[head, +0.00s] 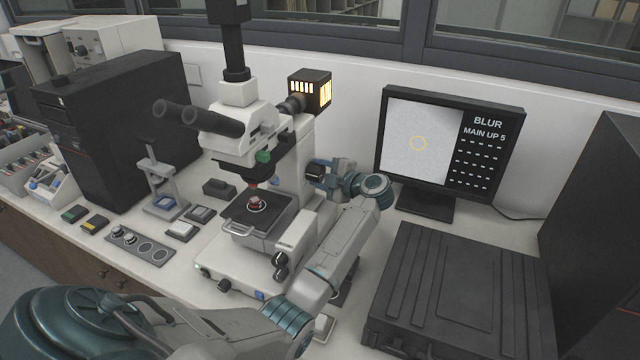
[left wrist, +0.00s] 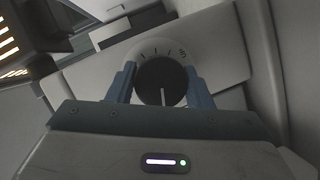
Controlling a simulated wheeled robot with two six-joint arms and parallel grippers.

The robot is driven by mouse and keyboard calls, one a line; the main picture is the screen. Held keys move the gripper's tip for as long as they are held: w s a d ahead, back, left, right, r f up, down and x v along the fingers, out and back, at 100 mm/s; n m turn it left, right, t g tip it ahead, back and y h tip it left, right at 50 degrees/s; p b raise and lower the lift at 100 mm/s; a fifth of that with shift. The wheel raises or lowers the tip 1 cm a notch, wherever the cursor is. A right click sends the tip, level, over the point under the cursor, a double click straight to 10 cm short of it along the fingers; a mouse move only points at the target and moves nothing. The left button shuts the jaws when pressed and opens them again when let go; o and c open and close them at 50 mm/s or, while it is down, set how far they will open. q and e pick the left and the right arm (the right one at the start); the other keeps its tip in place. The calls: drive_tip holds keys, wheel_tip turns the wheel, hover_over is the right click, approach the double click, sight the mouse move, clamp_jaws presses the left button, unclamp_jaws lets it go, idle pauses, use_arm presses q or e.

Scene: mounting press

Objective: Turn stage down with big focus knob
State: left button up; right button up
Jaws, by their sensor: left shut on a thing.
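The white microscope (head: 262,135) stands on the bench, with its black stage (head: 240,209) under a red-tipped objective (head: 253,184). A small round sample (head: 257,204) sits on the stage. Two black knobs (head: 281,265) are low on the stand's front right and nothing touches them. My left gripper (head: 322,174) is at the upper right of the stand. In the left wrist view its two blue-grey fingers (left wrist: 162,84) are shut on a round black knob (left wrist: 161,76) with a white line. Tick marks surround this knob.
The monitor (head: 452,145) reads "BLUR" and "MAIN UP 5" beside a grey picture with a yellow circle. A closed black case (head: 460,290) lies on the right. A lit lamp box (head: 310,90) is above my left gripper.

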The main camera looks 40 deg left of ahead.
use_arm(q)
drive_tip(key=n+b, duration=0.1)
drive_tip(key=b, duration=0.1)
drive_tip(key=n+t+y+b, duration=0.1)
drive_tip(key=n+b, duration=0.1)
drive_tip(key=b, duration=0.1)
drive_tip(key=shift+f, duration=0.25)
drive_tip(key=shift+r+n+y+b, duration=0.15)
drive_tip(key=shift+n+y+b, duration=0.15)
drive_tip(key=shift+n+b, duration=0.15)
drive_tip(key=o, duration=1)
drive_tip(key=shift+r, duration=0.2)
